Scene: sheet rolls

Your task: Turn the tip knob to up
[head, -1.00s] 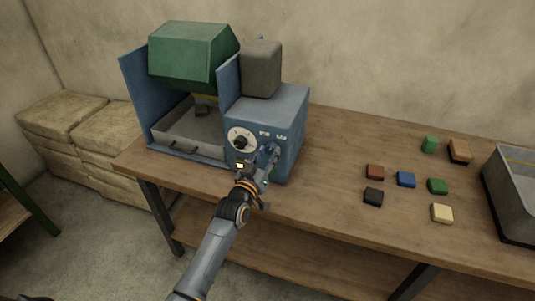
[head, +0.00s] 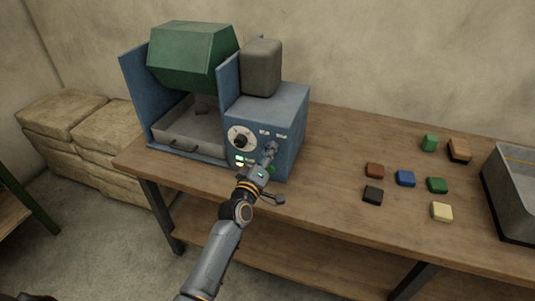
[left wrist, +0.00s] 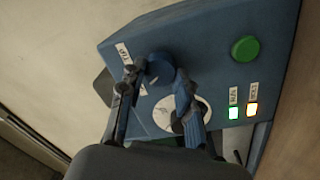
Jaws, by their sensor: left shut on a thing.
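The blue machine (head: 288,108) stands on the wooden bench, with a control panel on its front. The tip knob (left wrist: 159,66) is a blue round knob beside a white "TIP" label (left wrist: 123,53) in the left wrist view. My left gripper (head: 268,149) reaches the panel from the front; its fingers (left wrist: 155,82) are shut around the knob. In the head view the gripper hides most of the knob, and I cannot read its setting. The green drum (head: 193,55) is above a grey tray (head: 187,140). My right gripper is not in view.
Several coloured blocks and a grey bin (head: 515,190) are to the right. Bench between machine and blocks is clear.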

